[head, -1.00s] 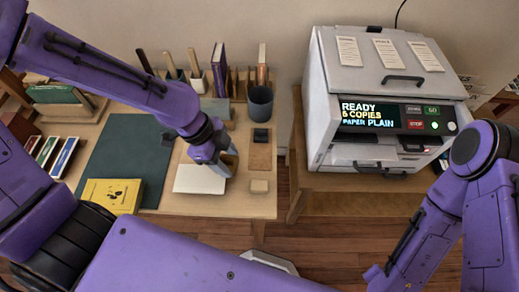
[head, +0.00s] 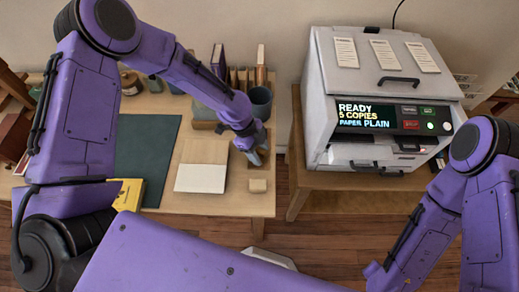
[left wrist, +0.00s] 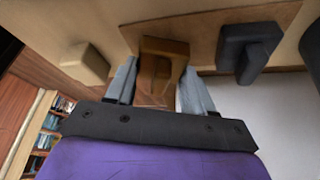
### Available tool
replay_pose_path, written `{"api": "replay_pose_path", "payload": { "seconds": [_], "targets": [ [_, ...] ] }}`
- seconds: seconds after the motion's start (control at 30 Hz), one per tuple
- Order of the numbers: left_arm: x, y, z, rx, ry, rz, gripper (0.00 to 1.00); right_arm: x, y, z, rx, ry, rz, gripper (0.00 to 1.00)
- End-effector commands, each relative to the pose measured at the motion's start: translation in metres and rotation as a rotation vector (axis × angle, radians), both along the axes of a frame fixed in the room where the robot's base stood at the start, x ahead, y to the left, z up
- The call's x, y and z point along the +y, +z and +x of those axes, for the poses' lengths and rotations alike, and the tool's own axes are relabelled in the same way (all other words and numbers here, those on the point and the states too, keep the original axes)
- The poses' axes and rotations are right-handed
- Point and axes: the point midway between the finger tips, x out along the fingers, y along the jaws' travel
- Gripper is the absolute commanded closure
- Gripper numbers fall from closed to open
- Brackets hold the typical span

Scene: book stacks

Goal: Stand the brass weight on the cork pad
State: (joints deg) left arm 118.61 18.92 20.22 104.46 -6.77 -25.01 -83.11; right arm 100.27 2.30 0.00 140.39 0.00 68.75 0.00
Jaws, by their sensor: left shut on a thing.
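My left gripper (head: 255,157) is at the right part of the desk, over the brown cork pad (left wrist: 205,28). In the left wrist view its two grey fingers (left wrist: 155,88) are shut on a golden-brown block, the brass weight (left wrist: 163,48). The weight is between the fingers, with the cork pad behind it. Whether its base touches the pad I cannot tell. In the head view the gripper hides the weight and much of the pad. My right arm shows at the right, but its gripper is out of view.
White paper (head: 202,179) lies left of the gripper. A dark cup (head: 261,101) stands behind. A copier (head: 385,100) fills the right.

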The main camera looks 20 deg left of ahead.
Motion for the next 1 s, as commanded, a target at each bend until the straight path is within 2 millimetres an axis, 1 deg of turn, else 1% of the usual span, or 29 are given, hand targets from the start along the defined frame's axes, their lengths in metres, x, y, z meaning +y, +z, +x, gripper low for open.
{"api": "replay_pose_path", "payload": {
  "seconds": [0.03,0.07,0.4,0.43,0.47,0.5,0.73,0.8,0.83,0.87,0.93,1.0],
  "targets": [
    [0.000,-0.002,0.001,-0.001,0.002,-0.001,0.96,0.000,0.006,0.000,0.000,0.000,0.000,0.57],
    [0.000,-0.004,0.001,-0.003,0.002,-0.001,0.96,0.000,0.006,0.000,0.000,0.000,0.000,0.57],
    [0.000,-0.011,0.001,-0.004,0.002,-0.002,0.96,0.000,0.000,0.000,0.000,0.000,0.000,0.57],
    [0.000,-0.010,0.001,-0.004,0.002,0.000,0.37,0.000,0.001,0.000,0.000,0.000,0.000,0.57],
    [0.000,-0.010,0.001,-0.004,0.002,0.000,0.28,0.000,0.001,0.000,0.000,0.000,0.000,0.57],
    [0.000,-0.010,0.001,-0.004,0.002,0.000,0.22,0.000,0.002,0.000,0.000,0.000,0.000,0.57],
    [0.000,-0.009,0.001,-0.004,0.002,0.000,0.22,0.000,0.002,0.000,0.000,0.000,0.000,0.57],
    [0.000,-0.005,0.001,-0.004,0.002,0.000,0.22,0.000,0.005,0.000,0.000,0.000,0.000,0.57],
    [0.001,-0.004,0.002,-0.004,0.003,0.000,0.22,0.000,0.004,0.000,0.000,0.000,0.000,0.57],
    [0.002,-0.001,0.002,-0.006,0.003,-0.002,0.22,0.000,0.002,0.000,0.000,0.000,0.000,0.57],
    [0.007,0.010,0.003,-0.009,0.003,-0.002,0.22,0.000,-0.002,0.000,0.000,0.000,0.000,0.57],
    [0.014,0.026,0.005,-0.011,0.005,-0.002,0.22,0.000,-0.006,0.000,0.000,0.000,0.000,0.57]
  ]
}}
